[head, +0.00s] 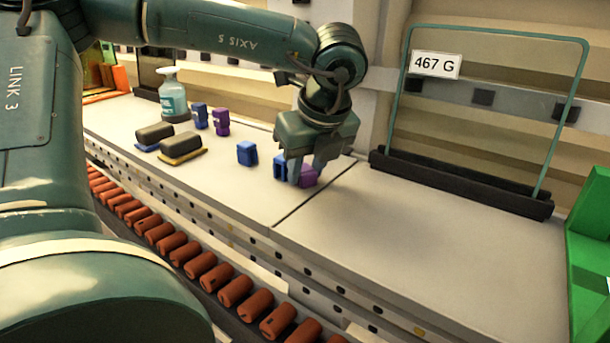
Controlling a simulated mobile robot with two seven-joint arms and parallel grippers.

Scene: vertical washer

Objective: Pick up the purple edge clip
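A purple edge clip (309,176) lies on the pale table close below my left gripper (306,172). The gripper points down, with its fingers at the clip and partly in front of it. I cannot tell whether the fingers are apart or closed on it. A blue clip (280,168) stands right beside it on the left, partly hidden by a finger. A second purple clip (221,122) stands farther back left, next to a blue clip (200,115). My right gripper is not in view.
Another blue clip (246,153) stands left of the gripper. Two dark sponge-like blocks (181,143) and a spray bottle (173,97) are farther left. Orange rollers (201,265) line the front.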

